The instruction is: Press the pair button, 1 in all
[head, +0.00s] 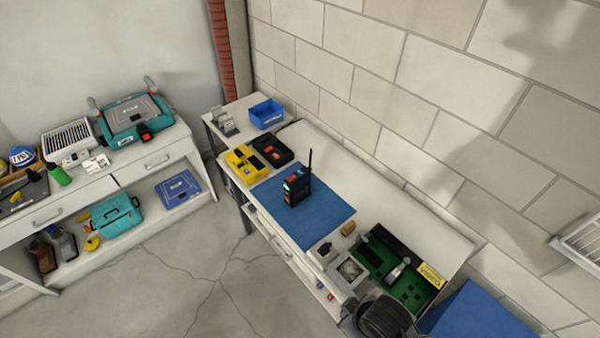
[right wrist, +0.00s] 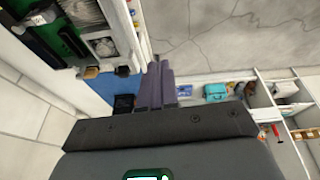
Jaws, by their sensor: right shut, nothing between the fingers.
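A black handheld radio (head: 297,188) with an antenna, a green screen and a small orange-red patch stands upright on a blue mat (head: 325,213) on the white bench. A pair button cannot be made out on it at this size. In the right wrist view, a dark object (right wrist: 124,103), apparently the radio, shows on the blue mat (right wrist: 101,87), partly hidden by my right gripper (right wrist: 160,68). Its fingers are together with nothing between them, and appear apart from the radio. My left gripper is not in view.
A yellow case (head: 246,165), a black case (head: 272,150) and a blue bin (head: 266,113) stand beyond the mat. A green tray (head: 407,287) with parts lies nearer. A block wall backs the bench. A second bench with a teal toolbox (head: 117,212) stands left across open floor.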

